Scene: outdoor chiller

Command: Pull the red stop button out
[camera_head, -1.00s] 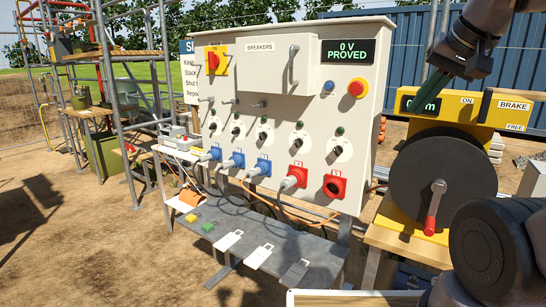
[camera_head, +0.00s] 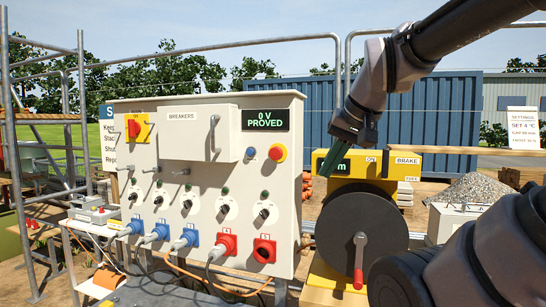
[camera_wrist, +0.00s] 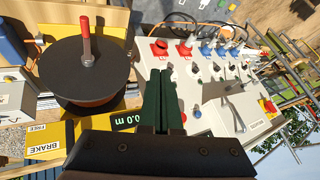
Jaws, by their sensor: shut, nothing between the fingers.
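My gripper (camera_head: 327,172) has dark green fingers and points down, to the right of the panel and apart from the button in the head view. In the wrist view the fingers (camera_wrist: 163,75) are together and empty. They hide part of the panel there. A small red spot (camera_wrist: 197,113) shows beside them; I cannot tell if it is the stop button.
A cable reel (camera_head: 360,230) with a red-handled crank and a yellow brake box (camera_head: 400,163) stand right of the panel, close to my gripper. A breaker cover (camera_head: 180,135) with a handle projects left of the button. Plugs and cables hang below. Scaffold tubes stand at left.

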